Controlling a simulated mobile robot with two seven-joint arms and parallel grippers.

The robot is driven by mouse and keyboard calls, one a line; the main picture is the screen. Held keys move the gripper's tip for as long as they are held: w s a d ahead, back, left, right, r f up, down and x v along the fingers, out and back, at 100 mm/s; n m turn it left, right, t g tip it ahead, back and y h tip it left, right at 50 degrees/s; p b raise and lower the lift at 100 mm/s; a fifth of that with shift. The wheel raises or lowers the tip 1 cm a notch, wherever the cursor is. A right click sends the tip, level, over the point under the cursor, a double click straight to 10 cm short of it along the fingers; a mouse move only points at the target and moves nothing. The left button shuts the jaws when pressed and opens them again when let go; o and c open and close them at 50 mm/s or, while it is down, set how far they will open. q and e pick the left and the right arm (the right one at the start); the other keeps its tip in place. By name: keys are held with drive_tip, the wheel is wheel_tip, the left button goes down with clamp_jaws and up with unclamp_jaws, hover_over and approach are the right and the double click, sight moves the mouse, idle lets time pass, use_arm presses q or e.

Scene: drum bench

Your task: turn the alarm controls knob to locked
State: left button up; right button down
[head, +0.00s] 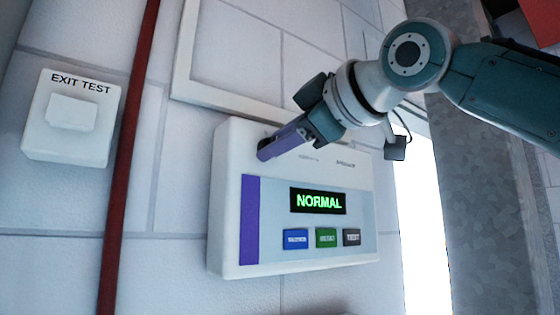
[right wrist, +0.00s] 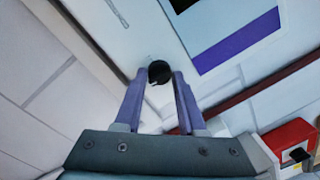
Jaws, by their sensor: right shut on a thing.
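The alarm control panel (head: 228,225) is a white wall box with a purple stripe and a green-lit display (head: 318,201) reading NORMAL. The round black knob (right wrist: 159,72) is at the panel's upper left. In the head view my right gripper (head: 264,152) mostly covers it. In the right wrist view the knob sits between the two purple fingertips of the right gripper (right wrist: 159,77), which are shut on it. I cannot read which marking the knob points to. My left gripper is in neither view.
Blue (head: 295,239), green (head: 326,237) and dark (head: 352,237) buttons sit below the display. An EXIT TEST plate (head: 50,140) and a red vertical pipe (head: 127,160) are to the left. The right wrist view shows a red box (right wrist: 290,142) at lower right.

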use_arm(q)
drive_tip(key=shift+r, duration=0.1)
use_arm(e)
drive_tip(key=shift+w+d+n, duration=0.1)
drive_tip(key=shift+d+n, duration=0.05)
drive_tip(key=shift+n, duration=0.35)
drive_tip(key=c, duration=0.5)
unclamp_jaws()
